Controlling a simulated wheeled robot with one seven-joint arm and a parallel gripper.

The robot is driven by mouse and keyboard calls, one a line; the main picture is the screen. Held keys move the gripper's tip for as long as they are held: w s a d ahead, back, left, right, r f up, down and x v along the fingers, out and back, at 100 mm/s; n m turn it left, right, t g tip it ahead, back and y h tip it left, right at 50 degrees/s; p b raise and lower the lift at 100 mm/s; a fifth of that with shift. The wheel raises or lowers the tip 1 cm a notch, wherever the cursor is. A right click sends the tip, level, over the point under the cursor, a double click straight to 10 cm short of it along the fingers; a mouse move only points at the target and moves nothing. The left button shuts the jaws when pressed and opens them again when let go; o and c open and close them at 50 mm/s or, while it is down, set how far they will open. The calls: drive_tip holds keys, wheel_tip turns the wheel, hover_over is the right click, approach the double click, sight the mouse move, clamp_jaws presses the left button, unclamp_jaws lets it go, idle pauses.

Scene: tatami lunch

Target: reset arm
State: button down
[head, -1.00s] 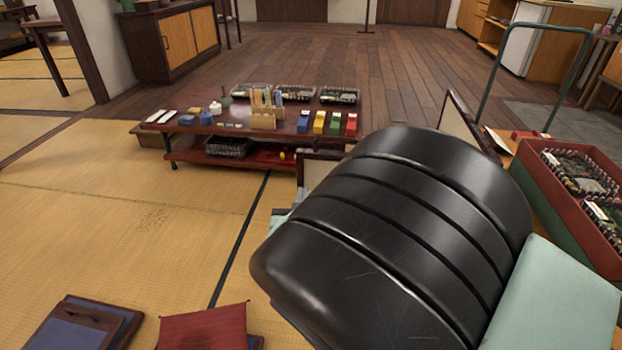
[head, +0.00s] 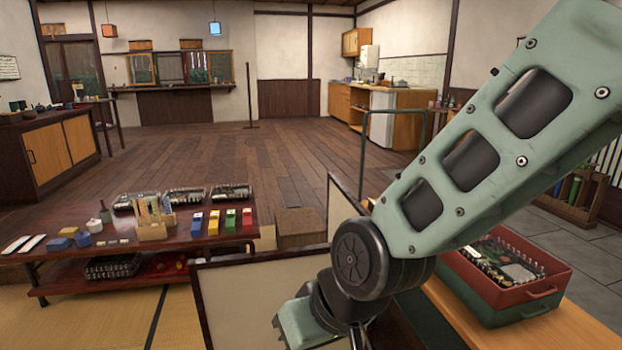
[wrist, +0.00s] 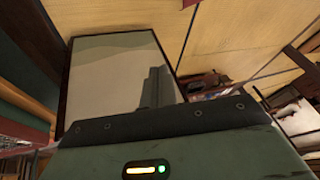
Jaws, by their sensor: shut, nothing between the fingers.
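My gripper (wrist: 157,84) shows in the wrist view as dark fingers close together, with nothing between them. It is in front of a pale, dark-framed panel (wrist: 108,60); I cannot tell how far apart they are. In the head view my green arm slants down from the upper right to a black joint at the lower middle. Beyond that joint my wrist hangs low near the bottom edge, and the fingers are hidden there.
Pale dark-framed screens (head: 262,290) stand close beside my wrist. A red crate (head: 540,283) of packed items sits on a wooden counter (head: 560,325) at right. A low red-brown table (head: 105,254) with blocks and trays is at left. The wooden floor (head: 220,150) beyond is clear.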

drive_tip(key=s+d+r+n+g+h, duration=0.1)
drive_tip(key=s+d+h, duration=0.1)
drive_tip(key=s+d, duration=0.5)
drive_tip(key=s+d+r+n+g+h, duration=0.15)
drive_tip(key=s+d, duration=0.25)
drive_tip(key=d, duration=0.5)
wheel_tip(320, 180, up, 29)
drive_tip(key=p, duration=2.9)
drive_tip(key=shift+s+a+f+m, duration=0.15)
drive_tip(key=shift+f+m, duration=0.05)
drive_tip(key=shift+m, duration=0.25)
drive_tip(key=shift+h, duration=0.25)
